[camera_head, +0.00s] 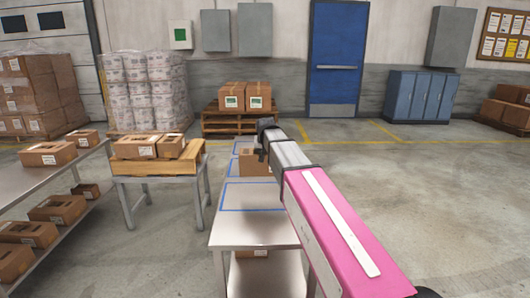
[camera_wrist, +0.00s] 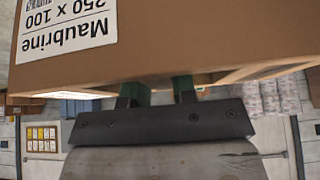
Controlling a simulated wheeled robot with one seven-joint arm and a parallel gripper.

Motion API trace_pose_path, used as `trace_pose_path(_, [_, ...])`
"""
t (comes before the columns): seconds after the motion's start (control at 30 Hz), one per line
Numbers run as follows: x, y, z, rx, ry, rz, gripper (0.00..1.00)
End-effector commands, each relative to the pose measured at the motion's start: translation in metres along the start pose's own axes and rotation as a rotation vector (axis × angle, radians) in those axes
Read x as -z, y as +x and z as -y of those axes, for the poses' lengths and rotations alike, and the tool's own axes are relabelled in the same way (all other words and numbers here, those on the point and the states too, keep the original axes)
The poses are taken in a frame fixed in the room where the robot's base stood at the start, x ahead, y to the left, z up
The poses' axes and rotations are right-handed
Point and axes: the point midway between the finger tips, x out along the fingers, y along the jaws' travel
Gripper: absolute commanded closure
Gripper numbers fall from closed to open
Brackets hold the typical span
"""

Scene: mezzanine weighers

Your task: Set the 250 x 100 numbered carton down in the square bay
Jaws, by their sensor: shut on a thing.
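A brown carton (camera_head: 252,162) is in my gripper above or on the far half of the steel table (camera_head: 255,232); I cannot tell whether it touches the top. In the wrist view the carton (camera_wrist: 200,40) fills the upper part, its white label reading "Maubrine 250 x 100" upside down. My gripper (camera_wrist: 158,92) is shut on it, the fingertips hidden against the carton. My gripper (camera_head: 264,150) is partly hidden by the arm in the head view. Blue outlines mark bays on the table: an empty near bay (camera_head: 250,196) and others behind, partly covered by carton and arm.
A wooden pallet on a stand (camera_head: 160,166) with cartons is left of the table. A steel shelf (camera_head: 40,178) with several cartons stands far left. Another carton (camera_head: 252,254) lies on the table's lower shelf. Floor (camera_head: 440,200) to the right is clear.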

Motion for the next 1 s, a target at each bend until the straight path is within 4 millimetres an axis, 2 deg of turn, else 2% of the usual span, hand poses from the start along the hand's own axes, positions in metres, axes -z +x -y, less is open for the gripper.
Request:
trace_pose_path(0.63, [-0.004,0.006,0.0,0.0,0.0,-0.002,1.0])
trace_pose_path(1.0, [-0.014,0.023,0.0,0.0,0.0,0.0,1.0])
